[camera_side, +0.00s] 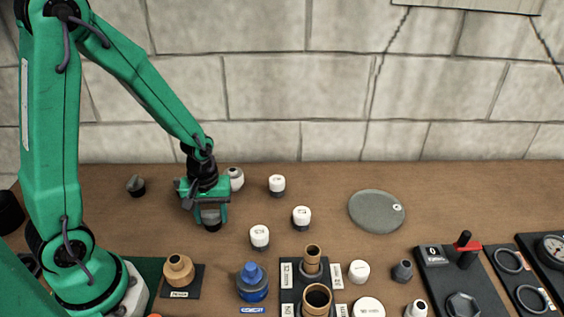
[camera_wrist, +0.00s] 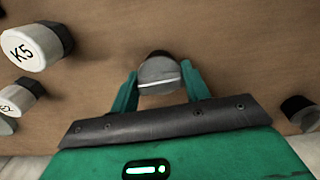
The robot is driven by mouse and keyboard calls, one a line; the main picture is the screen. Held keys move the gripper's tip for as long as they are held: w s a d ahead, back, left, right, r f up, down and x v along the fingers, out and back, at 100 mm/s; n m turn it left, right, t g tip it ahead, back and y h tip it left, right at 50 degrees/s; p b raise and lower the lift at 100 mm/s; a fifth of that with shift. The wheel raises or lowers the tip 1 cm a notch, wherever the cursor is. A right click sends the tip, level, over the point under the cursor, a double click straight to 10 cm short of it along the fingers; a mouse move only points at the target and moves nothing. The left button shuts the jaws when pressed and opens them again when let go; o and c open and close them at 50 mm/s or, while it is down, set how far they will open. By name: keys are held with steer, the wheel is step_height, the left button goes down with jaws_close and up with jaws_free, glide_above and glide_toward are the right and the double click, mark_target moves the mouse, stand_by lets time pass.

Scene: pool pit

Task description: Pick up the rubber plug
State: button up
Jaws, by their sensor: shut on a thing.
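The rubber plug (camera_wrist: 158,72) is a short dark piece with a grey top crossed by a pale line. In the wrist view it sits between the two green fingers of my gripper (camera_wrist: 157,86), which are shut on it from both sides. In the side view my gripper (camera_side: 211,216) points down at the left of the bench, and only the plug's dark lower end (camera_side: 212,227) shows beneath the fingers. I cannot tell whether it touches the bench or hangs just above it.
White-capped plugs (camera_side: 277,185) stand close to the right of my gripper, one just behind it (camera_side: 236,179). A dark plug (camera_side: 135,186) stands to the left. A grey round plate (camera_side: 377,211) lies further right. Fittings and holders (camera_side: 317,298) crowd the front edge.

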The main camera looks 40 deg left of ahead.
mark_target(211, 213)
steer(key=shift+r, duration=1.35)
steer(key=shift+d+r, duration=0.2)
steer(key=shift+r, duration=0.65)
steer(key=s+d+r, duration=0.5)
steer(key=d+r, duration=0.1)
steer(key=d, duration=0.4)
steer(key=shift+r, duration=0.3)
steer(key=w+d+r, duration=0.2)
steer(key=w+d, duration=0.3)
steer(key=w, duration=0.3)
steer(key=w+d+r, duration=0.2)
steer(key=w+d, duration=0.4)
steer(key=w, duration=0.2)
steer(key=w+d+f, duration=0.2)
steer(key=w+d, duration=1)
steer(key=d, duration=0.1)
steer(key=shift+d+m, duration=0.3)
steer(key=shift+d, duration=0.1)
steer(key=shift+w+f, duration=0.1)
steer(key=shift+f, duration=0.05)
